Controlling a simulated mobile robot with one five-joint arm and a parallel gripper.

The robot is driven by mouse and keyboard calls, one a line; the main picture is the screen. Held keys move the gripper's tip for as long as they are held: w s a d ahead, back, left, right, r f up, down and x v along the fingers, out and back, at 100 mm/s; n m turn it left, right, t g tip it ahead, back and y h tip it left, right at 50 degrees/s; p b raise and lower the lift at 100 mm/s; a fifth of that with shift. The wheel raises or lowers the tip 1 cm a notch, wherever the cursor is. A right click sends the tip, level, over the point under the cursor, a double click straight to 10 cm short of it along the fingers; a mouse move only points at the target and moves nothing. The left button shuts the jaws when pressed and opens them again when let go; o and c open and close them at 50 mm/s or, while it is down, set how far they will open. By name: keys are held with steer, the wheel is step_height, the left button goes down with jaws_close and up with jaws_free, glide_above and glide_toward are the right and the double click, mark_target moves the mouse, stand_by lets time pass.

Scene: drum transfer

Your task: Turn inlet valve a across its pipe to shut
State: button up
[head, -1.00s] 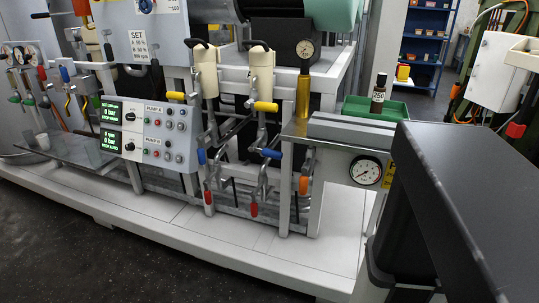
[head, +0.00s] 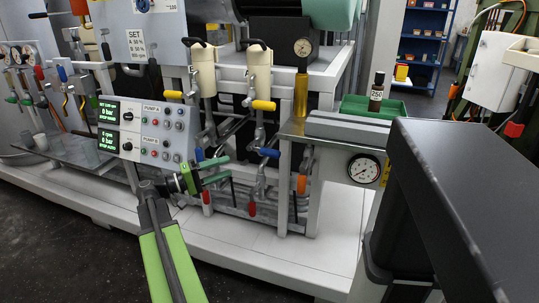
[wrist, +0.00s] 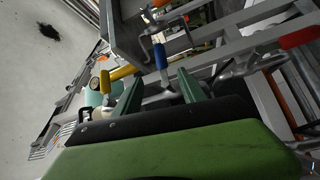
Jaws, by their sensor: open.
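Several lever valves with coloured handles stand on the pipework; no label tells me which is inlet valve a. My gripper (head: 230,166) is open and empty in front of the left valve group. In the wrist view its two green fingers (wrist: 160,80) point at a blue handle (wrist: 160,54), which lies just beyond and between the tips, apparently untouched. A right blue handle (head: 269,152) is farther right. A yellow handle (wrist: 118,73) lies left of the fingers in the wrist view.
The pump control panel (head: 150,130) is close to the left of my gripper. Red handles (head: 252,209) and an orange handle (head: 302,185) hang to the right. A steel bench with a pressure gauge (head: 363,169) stands farther right. The white plinth (head: 270,245) below is clear.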

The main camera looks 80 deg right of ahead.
mark_target(265, 155)
steer(key=p+x, duration=0.1)
steer(key=x, duration=1.6)
steer(key=shift+d+p, duration=0.1)
steer(key=shift+p, duration=0.2)
steer(key=shift+c, duration=0.2)
jaws_close()
steer(key=shift+f, duration=0.1)
